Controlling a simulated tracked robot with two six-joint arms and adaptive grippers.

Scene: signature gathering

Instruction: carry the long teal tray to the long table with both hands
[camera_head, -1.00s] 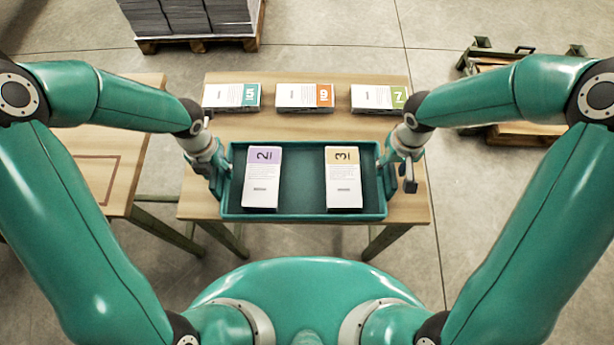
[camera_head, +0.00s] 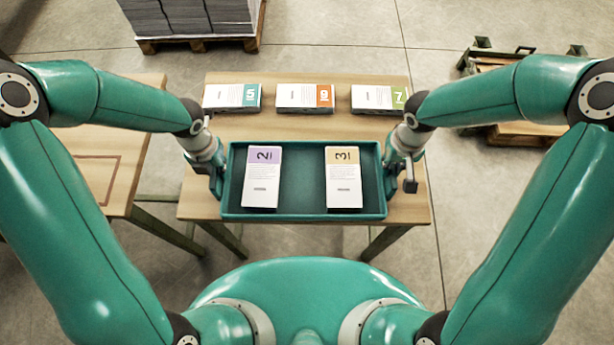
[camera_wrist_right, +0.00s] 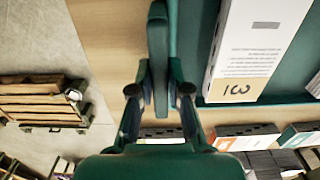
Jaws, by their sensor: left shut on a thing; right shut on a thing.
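The long teal tray (camera_head: 304,212) is in the middle of the head view, in front of the wooden table (camera_head: 305,128) and covering part of its near side. Two stacks lie in it: one marked 2 with a purple band (camera_head: 262,178) at left, one marked 3 with a yellow band (camera_head: 344,178) at right. My left gripper (camera_head: 218,180) is shut on the tray's left end. My right gripper (camera_head: 394,172) is shut on its right end; the right wrist view shows its fingers closed at the tray wall (camera_wrist_right: 185,50). I cannot tell whether the tray touches the table.
Stacks marked 5 (camera_head: 232,97), 9 (camera_head: 305,97) and 7 (camera_head: 378,98) stand in a row along the table's far side. Another table (camera_head: 110,165) is at left. A pallet with grey stacks (camera_head: 193,18) is behind, and a wooden pallet (camera_head: 515,134) is at right.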

